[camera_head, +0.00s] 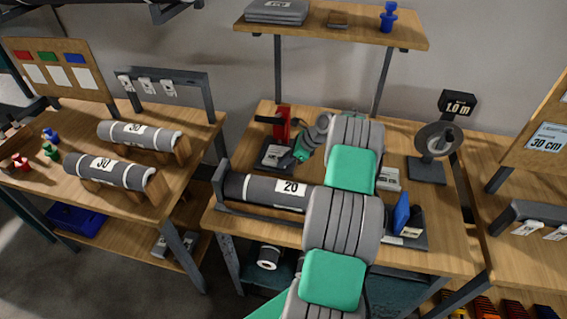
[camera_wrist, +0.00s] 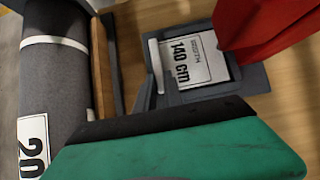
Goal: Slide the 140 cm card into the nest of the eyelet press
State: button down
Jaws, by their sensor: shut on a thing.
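The eyelet press (camera_head: 283,124) is red with a grey base and stands at the back left of the middle bench. Its red body (camera_wrist: 270,30) fills the upper right of the wrist view. The white 140 cm card (camera_wrist: 190,62) lies in the press's grey framed nest (camera_wrist: 235,85), label up; whether it is fully seated I cannot tell. The card also shows small in the head view (camera_head: 274,155). My green gripper (camera_head: 301,150) is just right of the nest, shut on the card. In the wrist view its green and black body hides the near side, and the grip itself is hidden.
A grey roll labelled 20 (camera_head: 262,190) lies in a cradle along the bench front, close to the press. A 1.0 m gauge stand (camera_head: 428,168) and a blue-bladed device (camera_head: 402,215) stand to the right. A shelf (camera_head: 340,27) hangs above the bench.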

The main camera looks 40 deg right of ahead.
jog(key=shift+w+d, duration=0.15)
jog(key=c, duration=1.4)
grip_release()
jog(key=b+v, duration=0.1)
jog(key=v, duration=0.6)
jog(key=shift+s+d+r, duration=0.15)
jog(key=shift+s+r, duration=0.1)
jog(key=shift+s, duration=0.1)
